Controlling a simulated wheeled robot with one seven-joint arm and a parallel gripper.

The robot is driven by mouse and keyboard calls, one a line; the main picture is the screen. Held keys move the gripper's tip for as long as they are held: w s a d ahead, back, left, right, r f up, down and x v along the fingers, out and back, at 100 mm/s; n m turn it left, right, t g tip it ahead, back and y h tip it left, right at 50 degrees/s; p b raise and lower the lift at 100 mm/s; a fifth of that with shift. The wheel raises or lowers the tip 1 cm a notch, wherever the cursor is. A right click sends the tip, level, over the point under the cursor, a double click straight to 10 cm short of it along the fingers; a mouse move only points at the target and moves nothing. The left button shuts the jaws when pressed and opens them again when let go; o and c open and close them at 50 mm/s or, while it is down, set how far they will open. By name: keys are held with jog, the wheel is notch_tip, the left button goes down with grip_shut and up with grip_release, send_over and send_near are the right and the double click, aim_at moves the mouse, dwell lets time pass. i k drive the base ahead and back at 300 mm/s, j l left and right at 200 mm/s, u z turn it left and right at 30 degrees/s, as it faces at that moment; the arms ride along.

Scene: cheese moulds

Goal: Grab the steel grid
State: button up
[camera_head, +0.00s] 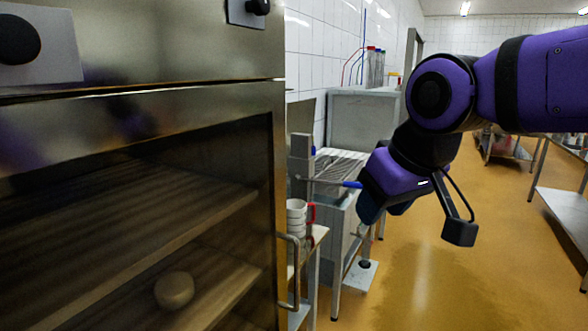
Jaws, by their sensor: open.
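A ribbed, slatted metal surface that looks like the steel grid (340,166) lies on top of a grey basin-like unit beyond the cabinet, left of my arm. Its right part is partly hidden by my arm. My gripper (384,210) hangs at the end of my purple arm, right of the grid in the picture and nearer to me. It points down and is open, with nothing seen between its fingers. The fingertips are small and partly hidden by the wrist. No contact with the grid shows.
A steel cabinet (262,94) with a glazed door fills the left side; a round pale cheese (174,290) sits on a wooden shelf inside. White moulds (296,215) are stacked on a small table. A steel table (566,212) stands right. The yellow floor between is clear.

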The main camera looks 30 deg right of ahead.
aim_at(328, 165)
jog(key=i+l+u, duration=0.2)
jog(key=l, duration=0.25)
jog(key=i+l+u, duration=0.2)
jog(key=l, duration=0.25)
jog(key=l+u, duration=0.2)
jog(key=l, duration=0.25)
jog(key=i+l+u, duration=0.2)
jog(key=l, duration=0.3)
jog(key=i+l, duration=0.1)
jog(key=l, duration=0.5)
jog(key=i+l, duration=0.1)
jog(key=l, duration=0.55)
jog(key=i+l, duration=0.15)
jog(key=l, duration=0.45)
jog(key=i+l+u, duration=0.1)
jog(key=l, duration=0.5)
jog(key=i+l, duration=0.3)
